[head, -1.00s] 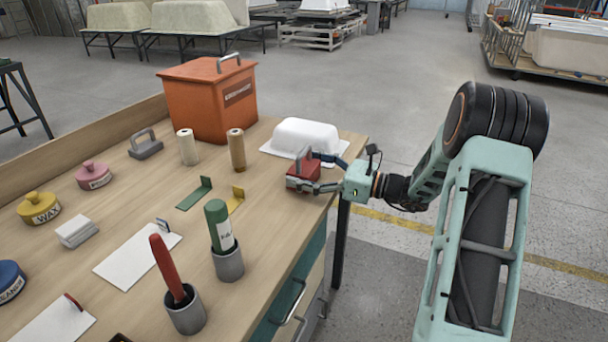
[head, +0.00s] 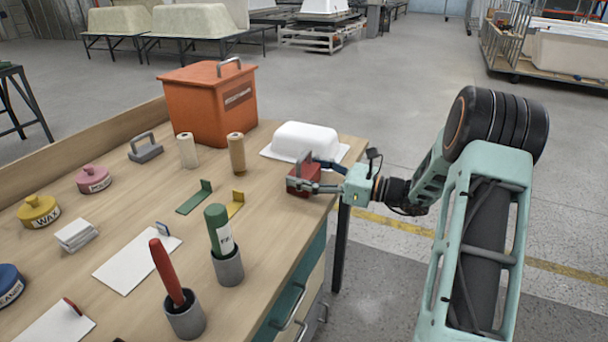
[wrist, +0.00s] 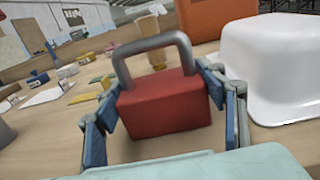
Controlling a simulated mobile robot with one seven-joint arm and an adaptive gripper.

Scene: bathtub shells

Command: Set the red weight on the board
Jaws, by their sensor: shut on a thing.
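The red weight (head: 302,180) is a red block with a grey loop handle, upright near the right edge of the workbench. My gripper (head: 318,178) is shut on its sides. In the wrist view the red weight (wrist: 165,103) sits between the blue finger pads, handle up; I cannot tell whether its base touches the bench. A flat white board (head: 125,268) with a blue tab lies mid-bench. Another white board (head: 50,326) with a red tab lies at the near left. I cannot tell which board is meant.
A white tub-shaped shell (head: 305,138) stands just behind the weight. An orange bin (head: 205,110), two rolls (head: 237,155) and a grey weight (head: 146,150) stand farther back. Two grey cups (head: 228,267) holding a green and a red stick stand near the front edge.

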